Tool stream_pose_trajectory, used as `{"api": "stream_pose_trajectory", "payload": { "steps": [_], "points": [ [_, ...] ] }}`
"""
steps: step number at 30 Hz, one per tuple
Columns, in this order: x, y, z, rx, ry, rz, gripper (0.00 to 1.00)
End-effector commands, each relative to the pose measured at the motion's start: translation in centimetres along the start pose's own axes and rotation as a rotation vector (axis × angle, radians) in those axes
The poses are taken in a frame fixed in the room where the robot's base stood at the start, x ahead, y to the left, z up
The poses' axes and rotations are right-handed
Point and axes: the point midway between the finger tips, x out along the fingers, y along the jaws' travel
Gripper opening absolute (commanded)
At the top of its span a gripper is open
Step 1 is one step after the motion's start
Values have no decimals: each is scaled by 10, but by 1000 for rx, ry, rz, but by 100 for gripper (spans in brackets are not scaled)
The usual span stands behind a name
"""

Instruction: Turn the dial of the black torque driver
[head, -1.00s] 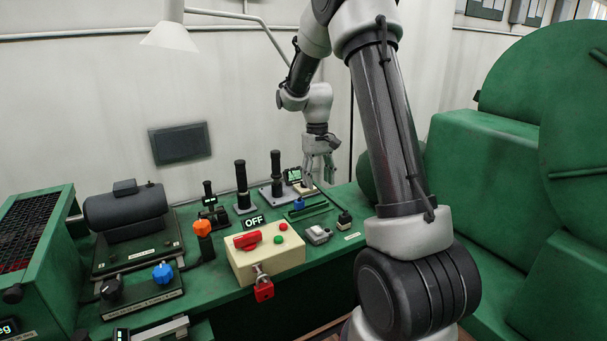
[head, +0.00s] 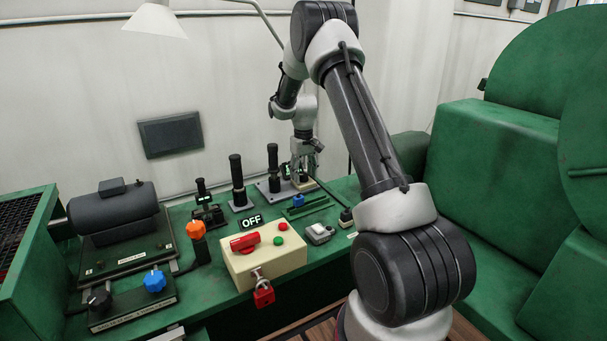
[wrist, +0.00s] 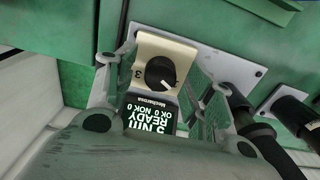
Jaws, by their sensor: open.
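A black round dial (wrist: 160,72) with a white pointer mark sits on a beige panel (wrist: 184,50) in the wrist view. A "3" shows beside it. A small black display (wrist: 150,116) next to it reads, upside down, "5 Nm READY OK 0 NOK 0". My gripper (wrist: 155,80) is open, with one finger on each side of the dial and panel; I cannot tell whether they touch. In the head view my gripper (head: 302,179) points down at the back of the bench and hides most of this unit. A black upright tool (head: 272,165) stands just left of it.
More black upright tools (head: 237,180) stand left of my gripper. A beige box (head: 268,262) with a red switch, a green button and a red padlock is nearer. A green rail (head: 306,210) lies in front of my gripper. Large green machinery (head: 490,150) fills the right.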

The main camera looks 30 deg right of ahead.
Motion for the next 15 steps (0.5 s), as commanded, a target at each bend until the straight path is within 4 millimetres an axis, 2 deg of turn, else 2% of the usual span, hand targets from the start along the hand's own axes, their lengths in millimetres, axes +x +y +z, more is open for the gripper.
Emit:
{"api": "stream_pose_trajectory", "payload": {
  "steps": [8, 15],
  "points": [
    [2, 0, 0, 0, 1, 0, 53],
    [2, 0, 0, 0, 1, 0, 11]
  ]
}}
